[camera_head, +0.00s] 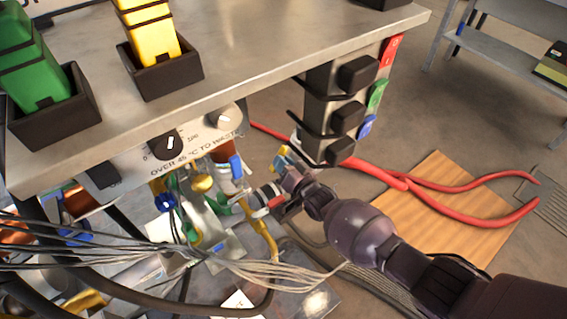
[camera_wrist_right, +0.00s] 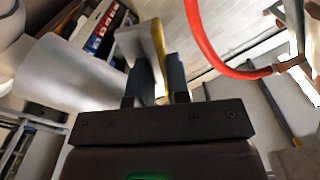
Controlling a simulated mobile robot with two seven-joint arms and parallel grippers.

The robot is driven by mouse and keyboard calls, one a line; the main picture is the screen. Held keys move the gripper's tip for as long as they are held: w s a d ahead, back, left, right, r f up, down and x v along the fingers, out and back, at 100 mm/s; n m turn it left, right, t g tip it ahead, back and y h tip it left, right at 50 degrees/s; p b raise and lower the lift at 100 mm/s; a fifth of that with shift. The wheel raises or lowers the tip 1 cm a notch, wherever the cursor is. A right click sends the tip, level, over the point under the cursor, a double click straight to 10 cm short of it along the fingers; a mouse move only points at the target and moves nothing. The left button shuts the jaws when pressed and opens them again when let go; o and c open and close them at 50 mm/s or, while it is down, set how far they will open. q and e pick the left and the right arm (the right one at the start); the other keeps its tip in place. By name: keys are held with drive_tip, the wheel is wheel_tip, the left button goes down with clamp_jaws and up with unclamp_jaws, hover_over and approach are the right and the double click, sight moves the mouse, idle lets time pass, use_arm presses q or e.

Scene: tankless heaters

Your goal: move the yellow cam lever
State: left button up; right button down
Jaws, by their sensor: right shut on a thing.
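The yellow cam lever (camera_head: 280,160) shows as a small yellow piece at the fingertips of my right gripper (camera_head: 286,174), under the front edge of the metal bench. In the right wrist view the lever (camera_wrist_right: 157,48) has a pale broad face and a yellow edge, and it stands between the two dark fingers. My right gripper (camera_wrist_right: 154,84) is shut on it there. The lever's far end and its pivot are hard to make out. My left gripper is not in view.
The metal bench (camera_head: 255,62) overhangs the work area, with black switches (camera_head: 333,112) on its side. Grey wires (camera_head: 250,268) and pipes crowd the left. Red-handled pliers (camera_head: 430,195) lie over a wooden board (camera_head: 440,240). A red curved handle (camera_wrist_right: 208,48) passes close to the right wrist.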

idle(0.4)
drive_tip(key=c, duration=1.4)
unclamp_jaws()
drive_tip(key=shift+o, duration=0.2)
drive_tip(key=shift+s, duration=0.1)
drive_tip(key=p+v, duration=0.3)
drive_tip(key=v, duration=0.7)
drive_tip(key=shift+s+d, duration=0.25)
drive_tip(key=shift+s, duration=0.05)
